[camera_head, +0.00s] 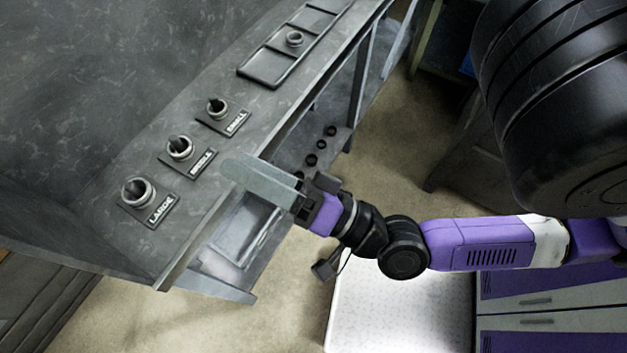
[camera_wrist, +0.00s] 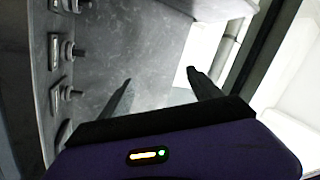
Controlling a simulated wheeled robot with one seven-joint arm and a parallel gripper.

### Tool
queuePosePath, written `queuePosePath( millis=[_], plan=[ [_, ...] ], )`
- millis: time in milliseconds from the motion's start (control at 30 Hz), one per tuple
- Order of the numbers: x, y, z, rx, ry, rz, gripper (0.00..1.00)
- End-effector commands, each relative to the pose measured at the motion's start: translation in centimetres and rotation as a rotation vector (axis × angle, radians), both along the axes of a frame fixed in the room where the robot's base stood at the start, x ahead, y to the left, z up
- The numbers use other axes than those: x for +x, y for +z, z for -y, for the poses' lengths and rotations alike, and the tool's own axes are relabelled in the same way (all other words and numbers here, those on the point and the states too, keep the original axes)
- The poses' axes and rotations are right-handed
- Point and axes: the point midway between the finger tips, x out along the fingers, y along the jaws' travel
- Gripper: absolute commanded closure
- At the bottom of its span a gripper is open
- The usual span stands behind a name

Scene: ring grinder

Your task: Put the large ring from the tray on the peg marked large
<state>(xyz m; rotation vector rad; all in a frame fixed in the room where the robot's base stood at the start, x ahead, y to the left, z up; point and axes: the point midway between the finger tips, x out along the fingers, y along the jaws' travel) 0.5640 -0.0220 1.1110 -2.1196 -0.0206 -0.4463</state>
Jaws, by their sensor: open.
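The peg marked large (camera_head: 133,187) stands on its dark plate at the near left end of the grey bench, and a pale metal ring (camera_head: 150,193) appears to be around it. The long dark tray (camera_head: 262,70) lies at the far end of the bench. One metal ring (camera_head: 294,38) sits in a middle compartment; its size is hard to judge, and the other compartments look empty. My gripper (camera_head: 232,170) is open and empty over the bench's front edge, right of the pegs. Its two dark fingers (camera_wrist: 158,77) show apart in the wrist view, with nothing between them.
Two more labelled plates, a middle one (camera_head: 190,163) and one marked small (camera_head: 236,123), hold pegs with rings seemingly around them. A grey wall backs the bench. Below are a shelf with several dark round items (camera_head: 321,144) and a clear bin (camera_head: 240,238).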

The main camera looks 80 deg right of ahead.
Motion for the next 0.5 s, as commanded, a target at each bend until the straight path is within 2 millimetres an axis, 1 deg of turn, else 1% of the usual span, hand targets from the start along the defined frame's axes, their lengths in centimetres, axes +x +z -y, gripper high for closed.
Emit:
queuePosePath(
  millis=[33,100,233,300,400,500],
  plan=[
    [-1.4,-1.3,-0.5,-0.158,0.002,-0.098,0.27],
    [-3.1,-3.1,-1.5,-0.372,0.018,-0.225,0.27],
    [-6.2,-6.6,-2.2,-0.698,0.059,-0.436,0.27],
    [-7.6,-8.1,-2.3,-0.822,0.081,-0.52,0.27],
    [-9.1,-9.4,-2.3,-0.936,0.104,-0.599,0.27],
    [-9.7,-9.9,-2.2,-0.985,0.116,-0.632,0.27]
  ],
)
